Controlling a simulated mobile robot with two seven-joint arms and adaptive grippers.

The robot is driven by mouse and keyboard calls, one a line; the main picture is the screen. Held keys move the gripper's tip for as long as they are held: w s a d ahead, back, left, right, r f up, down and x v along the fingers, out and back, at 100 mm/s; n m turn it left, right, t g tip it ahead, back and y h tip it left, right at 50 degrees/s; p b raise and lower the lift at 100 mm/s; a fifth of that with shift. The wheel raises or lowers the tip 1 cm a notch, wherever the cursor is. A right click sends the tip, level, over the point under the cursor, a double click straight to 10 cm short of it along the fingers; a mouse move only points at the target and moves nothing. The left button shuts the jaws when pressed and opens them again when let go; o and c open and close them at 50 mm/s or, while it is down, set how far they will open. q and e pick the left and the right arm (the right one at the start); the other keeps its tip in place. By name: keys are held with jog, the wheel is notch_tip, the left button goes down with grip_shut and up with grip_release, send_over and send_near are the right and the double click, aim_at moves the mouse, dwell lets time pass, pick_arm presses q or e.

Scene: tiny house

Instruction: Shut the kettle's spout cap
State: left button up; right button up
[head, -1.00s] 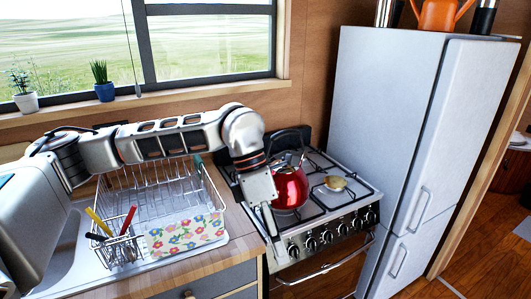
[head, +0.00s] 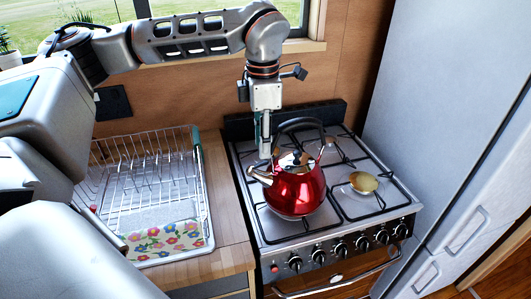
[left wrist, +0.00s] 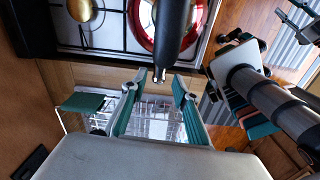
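The red kettle (head: 297,190) stands upright on the left side of the stove, its black handle arched above it. Its pale spout (head: 261,173) points left in the head view. The spout cap is too small there to tell how it sits. My left gripper (head: 264,152) points down just above the spout, beside the handle; contact cannot be told. In the left wrist view, the fingers of my left gripper (left wrist: 157,86) are apart, with nothing seen held between them. Part of the red kettle (left wrist: 142,38) shows beyond, partly hidden by a dark bar.
A dish rack (head: 150,195) stands on the counter at left. A tall fridge (head: 440,110) stands at right. A wooden wall rises behind the stove.

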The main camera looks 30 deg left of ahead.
aim_at(263, 163)
pick_arm(q)
jog(key=shift+w+f, duration=0.1)
jog(key=shift+f, duration=2.25)
grip_shut()
